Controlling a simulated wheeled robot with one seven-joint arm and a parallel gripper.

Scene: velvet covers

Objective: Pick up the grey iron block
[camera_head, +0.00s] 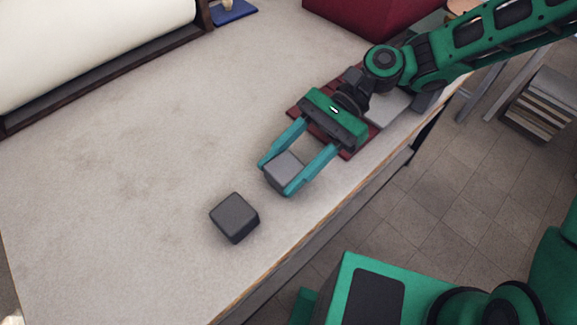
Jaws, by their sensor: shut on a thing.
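The pale table (130,185) is clear to the left. Its front edge runs diagonally close to the blocks. A dark red mat (296,116) and a light grey piece (388,108) lie under my arm. A large cream roll (75,45) and a red box (375,22) stand behind.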

